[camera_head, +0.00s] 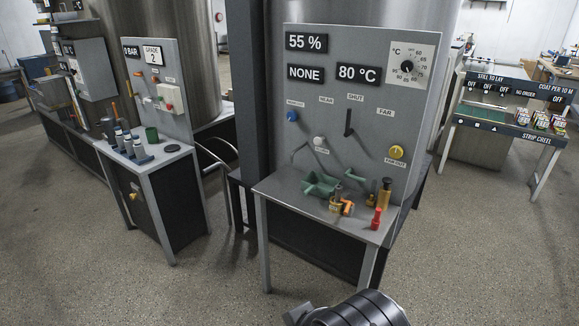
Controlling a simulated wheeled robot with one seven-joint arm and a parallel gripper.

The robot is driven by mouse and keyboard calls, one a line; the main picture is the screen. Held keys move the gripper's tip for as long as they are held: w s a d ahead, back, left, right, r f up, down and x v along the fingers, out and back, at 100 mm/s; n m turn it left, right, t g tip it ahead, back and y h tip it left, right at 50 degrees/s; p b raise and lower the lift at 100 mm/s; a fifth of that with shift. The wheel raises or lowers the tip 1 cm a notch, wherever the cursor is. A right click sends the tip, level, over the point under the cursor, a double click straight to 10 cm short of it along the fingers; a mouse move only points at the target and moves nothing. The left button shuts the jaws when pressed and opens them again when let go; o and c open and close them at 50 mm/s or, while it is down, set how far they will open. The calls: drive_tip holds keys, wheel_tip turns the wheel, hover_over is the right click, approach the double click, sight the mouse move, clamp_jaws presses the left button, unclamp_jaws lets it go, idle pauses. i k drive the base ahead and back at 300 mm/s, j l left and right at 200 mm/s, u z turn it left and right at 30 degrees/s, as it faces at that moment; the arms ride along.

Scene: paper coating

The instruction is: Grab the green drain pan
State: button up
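A green drain pan (320,184), a shallow open tray shape, sits on the small grey table in front of the middle grey panel. It lies toward the back left of the tabletop, close to the panel. A dark, round, ridged part of my own arm shows at the bottom edge, below and in front of the table and well apart from the pan. My gripper's fingers cannot be made out in this view.
Right of the pan are a green bent piece (355,176), brass and orange fittings (342,206), a brass cylinder (384,194) and a red piece (376,218). A lever (348,118) and knobs project from the panel. Open floor lies in front.

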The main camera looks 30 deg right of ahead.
sight(321, 186)
drive_tip(key=i+j+z, duration=0.1)
drive_tip(key=i, duration=1.05)
drive_tip(key=i+z, duration=0.4)
drive_tip(key=i+j+z, duration=0.2)
drive_tip(key=z, duration=0.15)
drive_tip(key=i+j+z, duration=0.25)
drive_tip(key=z, duration=0.15)
drive_tip(key=i+j+z, duration=0.4)
